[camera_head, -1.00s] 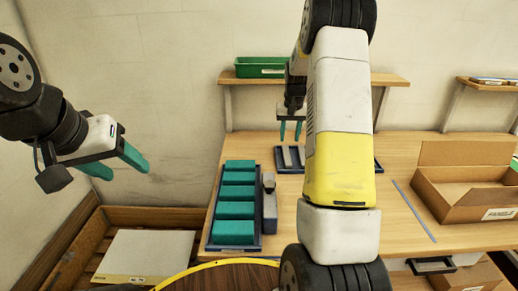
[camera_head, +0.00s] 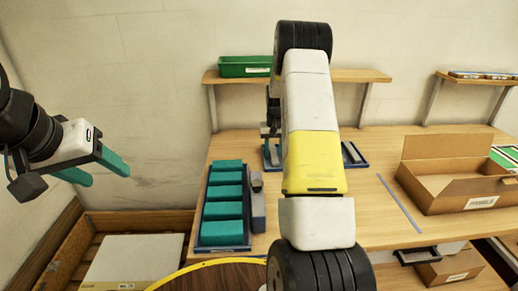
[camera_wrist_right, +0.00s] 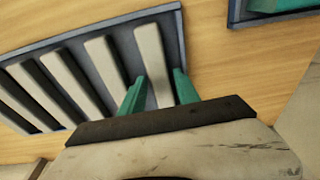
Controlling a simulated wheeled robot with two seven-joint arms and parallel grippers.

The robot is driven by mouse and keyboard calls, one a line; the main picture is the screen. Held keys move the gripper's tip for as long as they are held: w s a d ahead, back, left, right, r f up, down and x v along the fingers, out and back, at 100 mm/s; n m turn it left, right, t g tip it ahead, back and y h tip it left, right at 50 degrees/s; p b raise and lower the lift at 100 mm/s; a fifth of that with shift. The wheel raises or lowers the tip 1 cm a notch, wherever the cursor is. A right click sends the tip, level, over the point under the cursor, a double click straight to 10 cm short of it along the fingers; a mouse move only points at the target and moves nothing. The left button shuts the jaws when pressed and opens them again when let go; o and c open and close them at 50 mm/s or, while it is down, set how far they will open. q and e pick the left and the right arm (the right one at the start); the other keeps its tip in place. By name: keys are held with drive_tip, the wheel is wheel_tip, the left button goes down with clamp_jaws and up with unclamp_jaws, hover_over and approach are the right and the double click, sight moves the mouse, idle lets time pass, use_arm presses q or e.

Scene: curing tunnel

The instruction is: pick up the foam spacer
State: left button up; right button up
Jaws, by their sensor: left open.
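Several pale, narrow strips, which look like the foam spacers, lie side by side in a grey-blue tray (camera_wrist_right: 92,27) in the right wrist view. My right gripper (camera_wrist_right: 160,85) has its two teal fingers on either side of the end strip (camera_wrist_right: 153,62); whether they press on it is unclear. In the head view this tray (camera_head: 357,158) sits at the back of the bench, and my right arm hides its middle and most of the right gripper. My left gripper (camera_head: 100,171) is open and empty in the air at the left, away from the bench.
A blue tray (camera_head: 247,246) of teal blocks (camera_head: 223,204) stands on the bench's left, with a grey object (camera_head: 257,205) beside it. An open cardboard box (camera_head: 455,193) is at the right, with a thin blue strip (camera_head: 399,202) left of it. A green bin (camera_head: 244,67) sits on the shelf above.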

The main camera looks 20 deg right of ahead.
clamp_jaws()
drive_tip(key=shift+r, duration=0.1)
